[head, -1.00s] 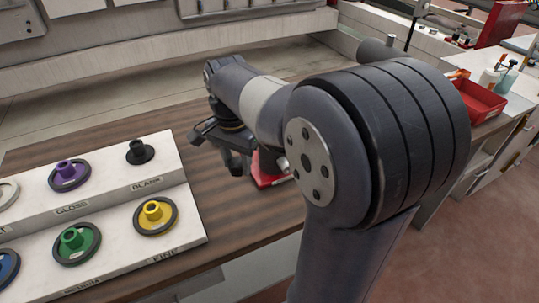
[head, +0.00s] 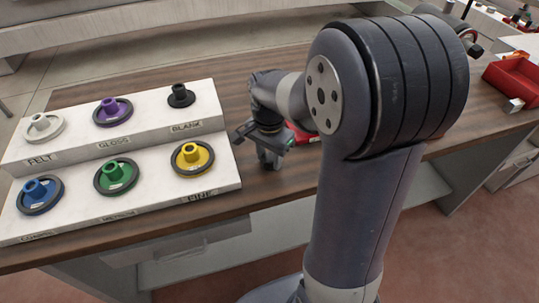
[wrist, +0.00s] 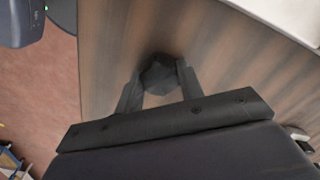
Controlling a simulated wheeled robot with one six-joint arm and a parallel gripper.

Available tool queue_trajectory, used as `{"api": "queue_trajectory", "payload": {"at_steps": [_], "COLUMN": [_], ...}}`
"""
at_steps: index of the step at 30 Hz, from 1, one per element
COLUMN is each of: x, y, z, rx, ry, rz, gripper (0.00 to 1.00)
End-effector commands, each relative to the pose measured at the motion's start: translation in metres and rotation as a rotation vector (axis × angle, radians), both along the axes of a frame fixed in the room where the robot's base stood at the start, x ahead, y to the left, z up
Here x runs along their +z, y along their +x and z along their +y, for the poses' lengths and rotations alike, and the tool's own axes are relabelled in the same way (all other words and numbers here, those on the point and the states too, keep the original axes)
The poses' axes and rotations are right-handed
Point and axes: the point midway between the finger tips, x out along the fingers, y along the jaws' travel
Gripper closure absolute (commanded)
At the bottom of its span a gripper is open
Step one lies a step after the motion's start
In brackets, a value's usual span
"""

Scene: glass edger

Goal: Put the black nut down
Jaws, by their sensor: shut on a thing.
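The black nut (wrist: 160,76) shows in the wrist view as a dark, faceted piece between the two fingers. My gripper (wrist: 160,82) is shut on it, one finger on each side, with the brown wooden bench top (wrist: 205,45) below. In the head view my gripper (head: 270,160) points down over the bench, just right of the white stepped rack. I cannot make out the nut there. How high the nut is above the wood is hard to tell.
The white stepped rack (head: 150,147) holds several coloured wheels, with a black piece (head: 180,96) at the "BLANK" label. A red object (head: 302,133) is partly hidden behind my arm. A red bin (head: 515,82) stands at far right. Bare wood lies in front of my gripper.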

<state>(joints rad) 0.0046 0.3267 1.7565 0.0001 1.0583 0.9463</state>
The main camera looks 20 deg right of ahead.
Motion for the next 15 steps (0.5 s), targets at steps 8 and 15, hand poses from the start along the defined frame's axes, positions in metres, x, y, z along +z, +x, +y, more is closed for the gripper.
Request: {"api": "queue_trajectory", "payload": {"at_steps": [8,15], "x": [-0.0020,-0.0027], "y": [0.0001,0.0000], "z": [0.0001,0.0000], "rx": [0.000,0.000], "ry": [0.000,0.000], "rz": [0.000,0.000], "gripper": [0.91,0.49]}}
